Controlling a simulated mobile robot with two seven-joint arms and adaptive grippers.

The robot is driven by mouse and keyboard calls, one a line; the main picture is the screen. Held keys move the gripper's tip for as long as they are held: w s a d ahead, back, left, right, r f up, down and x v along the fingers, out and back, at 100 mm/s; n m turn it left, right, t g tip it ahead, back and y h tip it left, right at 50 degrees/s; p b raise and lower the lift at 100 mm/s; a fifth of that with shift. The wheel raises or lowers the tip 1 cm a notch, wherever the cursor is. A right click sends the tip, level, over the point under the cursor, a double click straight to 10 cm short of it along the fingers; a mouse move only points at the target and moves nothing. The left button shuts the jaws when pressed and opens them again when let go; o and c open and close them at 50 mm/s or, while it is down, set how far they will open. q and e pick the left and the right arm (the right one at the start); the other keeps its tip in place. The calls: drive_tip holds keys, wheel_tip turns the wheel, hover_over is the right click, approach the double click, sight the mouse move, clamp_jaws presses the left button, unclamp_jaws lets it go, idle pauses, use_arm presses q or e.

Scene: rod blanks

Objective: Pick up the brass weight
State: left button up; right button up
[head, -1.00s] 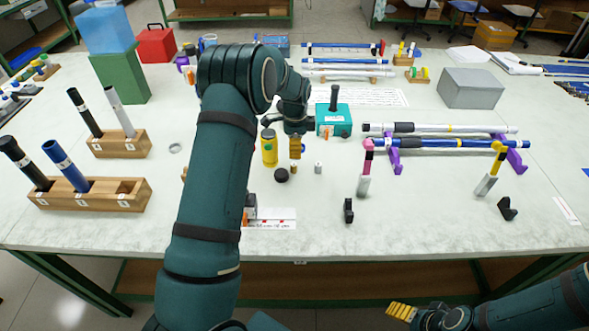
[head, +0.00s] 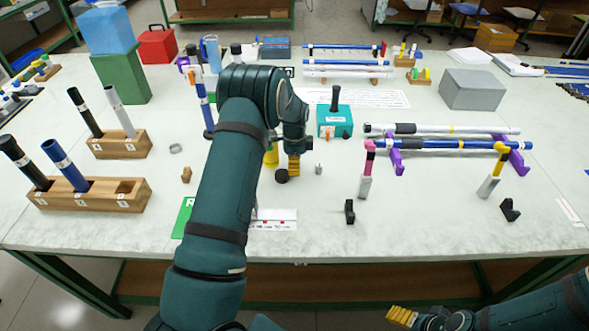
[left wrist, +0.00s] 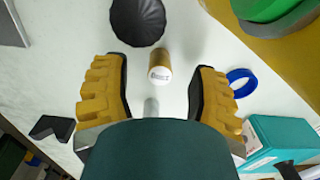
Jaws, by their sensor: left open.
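The brass weight (left wrist: 159,66) is a small brass-coloured cylinder with a pale, labelled end. In the left wrist view it lies between the two yellow finger pads of my left gripper (left wrist: 160,88), with gaps on both sides. In the head view my left gripper (head: 294,168) points down over the table, and I cannot make out the brass weight behind it. The left gripper is open and empty. My right gripper (head: 402,314) is at the bottom right, away from the table top; its opening does not show clearly.
A black ribbed knob (left wrist: 138,20) and a small grey cylinder (left wrist: 151,106) stand close to the brass weight. A yellow canister (head: 271,155) is partly hidden by my arm. A teal box (head: 334,121) stands behind, right of the gripper.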

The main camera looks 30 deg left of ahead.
use_arm(q)
drive_tip(key=shift+f, duration=0.25)
idle(0.5)
clamp_jaws()
